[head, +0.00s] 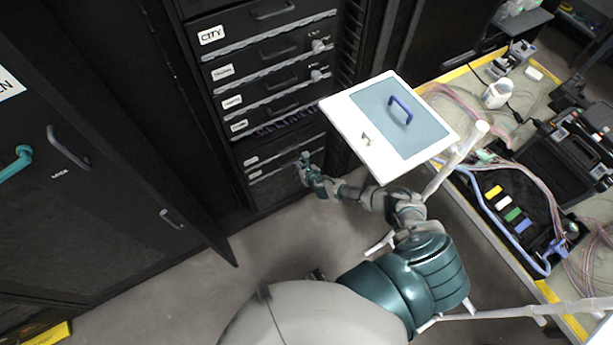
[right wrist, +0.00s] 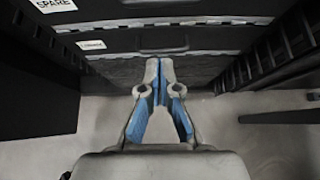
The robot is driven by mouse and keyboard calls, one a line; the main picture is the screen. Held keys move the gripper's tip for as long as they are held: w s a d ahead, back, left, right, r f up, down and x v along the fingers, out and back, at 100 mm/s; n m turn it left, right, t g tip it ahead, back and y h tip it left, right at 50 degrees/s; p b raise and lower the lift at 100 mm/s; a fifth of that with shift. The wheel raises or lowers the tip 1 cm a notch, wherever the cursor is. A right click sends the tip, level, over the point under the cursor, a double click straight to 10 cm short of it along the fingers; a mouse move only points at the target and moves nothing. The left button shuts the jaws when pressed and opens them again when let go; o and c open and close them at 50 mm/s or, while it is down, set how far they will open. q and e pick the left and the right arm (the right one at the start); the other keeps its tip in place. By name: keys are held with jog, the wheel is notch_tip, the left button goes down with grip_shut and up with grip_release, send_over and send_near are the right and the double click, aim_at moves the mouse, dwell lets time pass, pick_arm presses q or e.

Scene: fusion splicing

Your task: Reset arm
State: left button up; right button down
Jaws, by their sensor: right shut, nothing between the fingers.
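My right arm reaches forward in the head view. Its gripper (head: 306,168) is in front of the lower drawers of the black rack (head: 285,150). In the right wrist view the gripper (right wrist: 158,66) has its blue-lined fingers together at the tips, with nothing between them. The rack drawers lie beyond the fingertips, and one carries a label reading SPARE (right wrist: 54,4). I cannot tell whether the fingertips touch the rack.
A white-framed panel (head: 345,122) with a blue handle is close above my right forearm. At right, a workbench (head: 466,84) holds cables, tools and a black case (head: 570,150). An open black cabinet door (head: 110,190) stands at left. Grey floor is clear below the rack.

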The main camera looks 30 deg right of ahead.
jog(key=s, duration=0.5)
jog(key=shift+s+d+f, duration=0.15)
jog(key=shift+s+d, duration=0.05)
jog(key=s+a+f+m+g, duration=0.3)
jog(key=s+f+m+g, duration=0.2)
jog(key=s+f+m, duration=1.1)
jog(key=s+a+f+m+g, duration=0.1)
jog(key=s+f+m, duration=0.3)
jog(key=s+m, duration=0.5)
jog(key=s+a+f+m+g, duration=0.2)
jog(key=s+f+m+g, duration=0.2)
jog(key=s+m, duration=0.5)
jog(key=s, duration=0.8)
jog(key=shift+s, duration=0.3)
